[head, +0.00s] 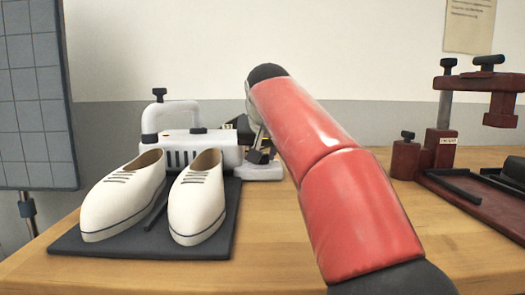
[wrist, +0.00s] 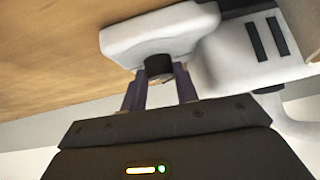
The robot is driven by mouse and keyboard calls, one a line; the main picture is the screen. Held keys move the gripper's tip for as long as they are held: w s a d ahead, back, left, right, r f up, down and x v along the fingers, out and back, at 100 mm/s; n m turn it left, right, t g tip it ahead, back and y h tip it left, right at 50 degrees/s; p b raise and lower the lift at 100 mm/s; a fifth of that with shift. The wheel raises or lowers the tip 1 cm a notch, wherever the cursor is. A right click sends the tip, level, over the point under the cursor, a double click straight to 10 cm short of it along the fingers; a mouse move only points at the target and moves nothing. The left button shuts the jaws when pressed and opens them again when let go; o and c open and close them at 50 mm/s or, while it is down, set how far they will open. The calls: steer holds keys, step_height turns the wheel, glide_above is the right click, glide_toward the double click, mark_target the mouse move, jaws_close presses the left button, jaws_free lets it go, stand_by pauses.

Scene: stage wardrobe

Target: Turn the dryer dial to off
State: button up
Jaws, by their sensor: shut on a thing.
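The white shoe dryer (head: 205,150) stands at the back of the bench, with a looped pipe on its left and a low white base at its right end. In the wrist view its white housing (wrist: 150,35) bears a small black dial (wrist: 158,67). My gripper (wrist: 160,80) has one finger on each side of the dial and is shut on it. In the head view the gripper (head: 258,145) is at the dryer's right end, partly hidden behind my red arm. The dial's pointer and markings cannot be read.
Two white shoes (head: 123,197) stand on a dark mat (head: 140,246) in front of the dryer. A dark red clamp press (head: 439,150) stands at the right. A gridded panel (head: 35,95) is at the left. Bare wooden bench (head: 270,235) lies between mat and arm.

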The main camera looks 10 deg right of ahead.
steer(key=n+y+p, duration=0.2)
steer(key=n+y, duration=0.1)
steer(key=shift+d+r+n, duration=0.2)
steer(key=shift+d+n, duration=0.1)
steer(key=n+y+p, duration=0.1)
steer(key=n, duration=0.1)
steer(key=n+y+p, duration=0.1)
steer(key=shift+w+d+n+g+y+p, duration=0.1)
steer(key=shift+d+n+g+y+p, duration=0.1)
steer(key=shift+n+g+y+p, duration=0.15)
steer(key=n+g+y+p, duration=0.1)
steer(key=n+y+p, duration=0.1)
steer(key=n, duration=0.1)
steer(key=shift+w+n+g, duration=0.15)
steer(key=shift+n+g, duration=0.1)
steer(key=shift+g, duration=0.1)
steer(key=shift+d+f+n+g+y+p, duration=0.1)
steer(key=shift+n+g+y+p, duration=0.6)
steer(key=shift+n+p, duration=0.55)
steer(key=o, duration=1)
steer(key=shift+f, duration=0.1)
